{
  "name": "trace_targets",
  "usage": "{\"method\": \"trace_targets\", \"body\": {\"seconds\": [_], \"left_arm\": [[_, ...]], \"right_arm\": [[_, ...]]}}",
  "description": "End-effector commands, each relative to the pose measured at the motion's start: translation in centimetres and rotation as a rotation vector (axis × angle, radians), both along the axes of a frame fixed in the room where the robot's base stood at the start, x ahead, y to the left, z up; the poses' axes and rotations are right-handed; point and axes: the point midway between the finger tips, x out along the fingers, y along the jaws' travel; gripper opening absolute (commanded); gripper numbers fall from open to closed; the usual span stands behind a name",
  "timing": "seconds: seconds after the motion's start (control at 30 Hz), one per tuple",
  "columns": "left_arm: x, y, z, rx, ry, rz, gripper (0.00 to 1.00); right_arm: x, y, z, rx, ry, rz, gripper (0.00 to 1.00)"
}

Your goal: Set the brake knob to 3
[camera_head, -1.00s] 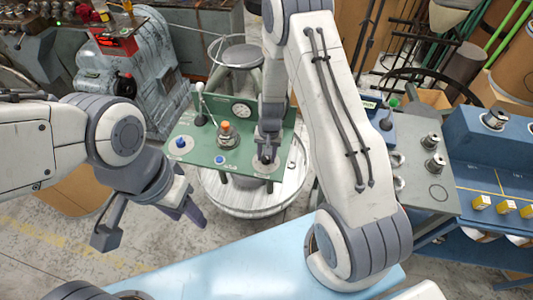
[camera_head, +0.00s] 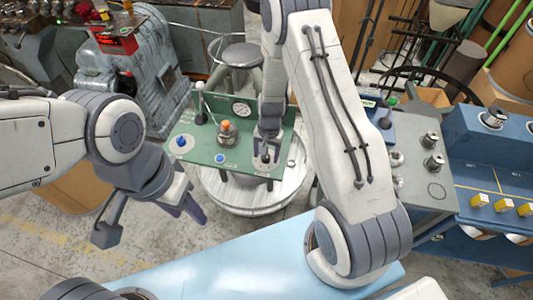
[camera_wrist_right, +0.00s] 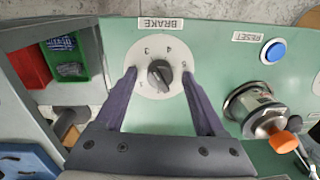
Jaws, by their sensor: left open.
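The brake knob (camera_wrist_right: 159,75) is a dark knob on a round pale dial in the right wrist view, below the upside-down BRAKE label (camera_wrist_right: 161,23). Small digits ring the dial; I cannot read for certain which one the knob points to. My right gripper (camera_wrist_right: 158,78) is open, with one finger on each side of the knob and visible gaps between. In the head view my right gripper (camera_head: 268,147) is over the dial (camera_head: 266,161) at the green panel's right part. My left gripper (camera_head: 150,222) is open and empty over the floor, away from the panel.
The green panel (camera_head: 190,143) also bears a blue reset button (camera_wrist_right: 273,51), an orange-topped fitting (camera_head: 227,132) and a gauge (camera_head: 241,109). Red and green bins (camera_wrist_right: 66,55) stand beside it. A grey table (camera_head: 425,180) is at the right.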

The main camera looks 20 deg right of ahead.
Motion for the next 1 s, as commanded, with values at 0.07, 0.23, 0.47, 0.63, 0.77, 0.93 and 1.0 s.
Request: {"method": "trace_targets", "body": {"seconds": [0.07, 0.23, 0.47, 0.63, 0.77, 0.93, 1.0], "left_arm": [[0.0, 0.0, 0.0, 0.000, 0.000, 0.000, 0.50], [0.0, 0.0, 0.0, 0.000, 0.000, 0.000, 0.50], [0.0, 0.0, -0.2, 0.000, 0.000, 0.000, 0.50], [0.0, 0.0, -0.7, 0.000, 0.000, 0.000, 0.50], [0.0, 0.0, -1.1, 0.000, 0.000, 0.000, 0.50], [0.0, 0.0, -1.3, 0.000, 0.000, -0.001, 0.50], [0.0, 0.0, -1.3, 0.000, 0.000, -0.001, 0.50]], "right_arm": [[0.0, 0.0, 0.0, 0.000, 0.000, 0.000, 0.71], [0.0, 0.0, 0.0, 0.000, 0.000, 0.000, 0.71], [0.1, -0.1, 2.5, 0.000, -0.005, 0.000, 0.71], [-0.1, -0.3, 5.7, -0.001, -0.007, 0.000, 0.71], [-0.2, -0.4, 7.9, 0.000, -0.005, 0.000, 0.71], [-0.3, -0.5, 9.8, 0.000, -0.002, 0.000, 0.71], [-0.4, -0.5, 10.2, -0.001, -0.001, 0.000, 0.71]]}}
